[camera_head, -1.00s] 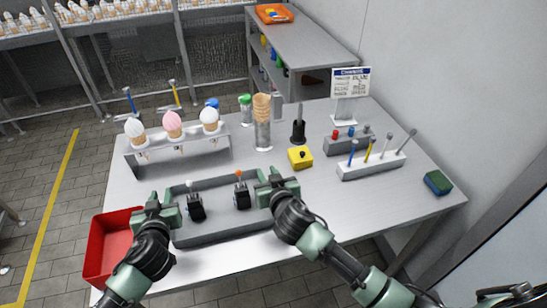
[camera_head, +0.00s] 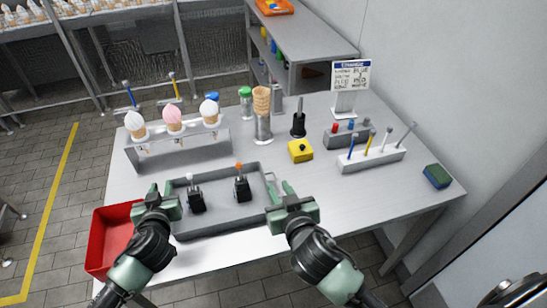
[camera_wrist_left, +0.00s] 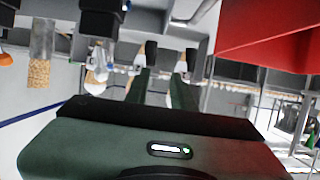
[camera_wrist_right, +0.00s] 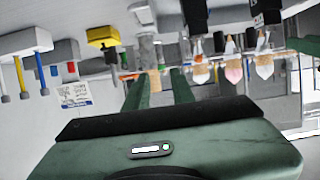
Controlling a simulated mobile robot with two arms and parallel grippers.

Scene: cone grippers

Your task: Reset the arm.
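My left gripper (camera_head: 166,190) is over the left end of the grey tray (camera_head: 216,228). Its two fingers stand apart with nothing between them in the left wrist view (camera_wrist_left: 161,82). My right gripper (camera_head: 279,187) is just past the tray's right end. Its fingers are also apart and empty in the right wrist view (camera_wrist_right: 159,80). Two small black devices stand in the tray, one with a white top (camera_head: 196,201) and one with an orange top (camera_head: 242,189). Neither gripper holds them.
A red bin (camera_head: 108,240) is by my left arm. Behind the tray are a rack (camera_head: 180,155) with three ice-cream cones, a stack of cones (camera_head: 262,100), a yellow block (camera_head: 300,151) and a tool holder (camera_head: 370,160). A green-blue sponge (camera_head: 437,177) lies far right. The table's right front is clear.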

